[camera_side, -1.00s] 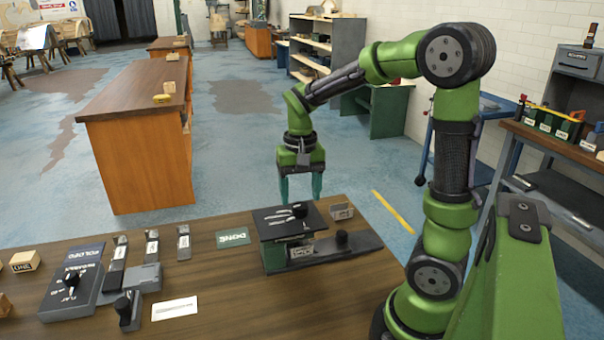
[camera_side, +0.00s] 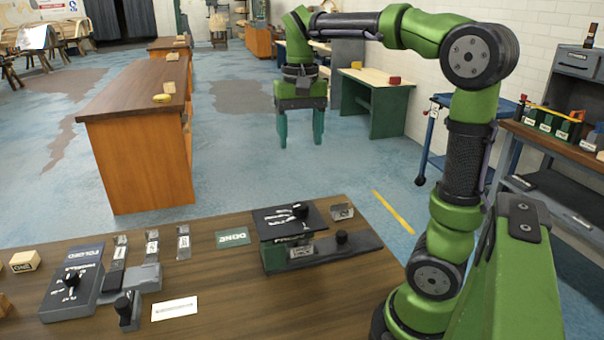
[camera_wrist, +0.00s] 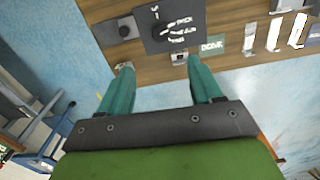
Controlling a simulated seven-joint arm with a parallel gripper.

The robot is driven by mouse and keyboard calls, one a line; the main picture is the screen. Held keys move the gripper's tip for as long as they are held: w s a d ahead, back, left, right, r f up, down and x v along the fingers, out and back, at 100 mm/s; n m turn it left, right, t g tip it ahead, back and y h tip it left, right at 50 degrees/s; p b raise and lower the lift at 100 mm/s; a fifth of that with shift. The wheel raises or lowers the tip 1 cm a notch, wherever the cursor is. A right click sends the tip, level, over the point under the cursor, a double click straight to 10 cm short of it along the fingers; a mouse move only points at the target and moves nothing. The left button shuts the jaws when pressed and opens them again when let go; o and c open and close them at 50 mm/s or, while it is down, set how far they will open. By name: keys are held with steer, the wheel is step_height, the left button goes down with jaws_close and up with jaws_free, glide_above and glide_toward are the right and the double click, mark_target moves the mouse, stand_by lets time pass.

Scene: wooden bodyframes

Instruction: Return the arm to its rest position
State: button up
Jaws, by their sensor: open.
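My gripper (camera_side: 301,138) hangs in the air, pointing down, beyond the far edge of the wooden table (camera_side: 225,290) in the side view. Its two teal fingers are apart with nothing between them. In the wrist view my gripper (camera_wrist: 160,80) also shows empty, with the table (camera_wrist: 170,70) edge past its fingertips. Below and nearer in the side view, a dark panel with a black knob (camera_side: 301,211) sits on a raised green and black device (camera_side: 290,255). The gripper is apart from all of these.
A wooden bench (camera_side: 140,170) stands behind on the left. The air around my gripper is clear.

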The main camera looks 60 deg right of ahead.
steer(key=s+a+f+n+t+y, duration=0.1)
steer(key=s+a+f+n+t, duration=0.1)
steer(key=a, duration=0.5)
steer(key=s+a+f+n+t+y, duration=0.1)
steer(key=s+a+f+n+t, duration=0.2)
steer(key=a, duration=0.4)
steer(key=shift+s+a+f+n+t, duration=0.35)
steer(key=shift+s+f+t, duration=0.3)
steer(key=shift+s+t, duration=0.4)
steer(key=shift+w, duration=0.1)
